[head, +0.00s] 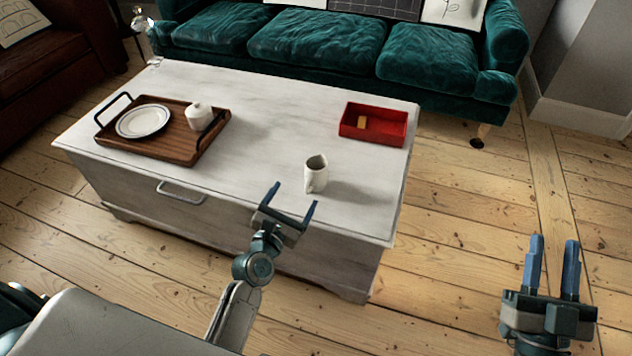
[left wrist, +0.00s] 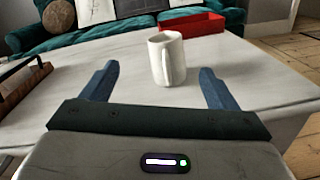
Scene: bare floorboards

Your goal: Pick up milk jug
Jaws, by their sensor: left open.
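The white milk jug (head: 316,174) stands upright on the white chest-like table, near its front right part. In the left wrist view the jug (left wrist: 165,58) stands ahead, between the directions of the two fingers, with its handle facing me. My left gripper (head: 294,203) is open and empty at the table's front edge, short of the jug and not touching it. It also shows in the left wrist view (left wrist: 158,85). My right gripper (head: 551,262) is over the floor to the right of the table, with its fingers apart and nothing between them.
The table (head: 270,130) also holds a wooden tray (head: 180,150) with a plate (head: 144,121) and a small white lidded pot (head: 198,115). A red box (head: 375,125) with a small tan block stands behind the jug. A green sofa (head: 330,45) is behind the table.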

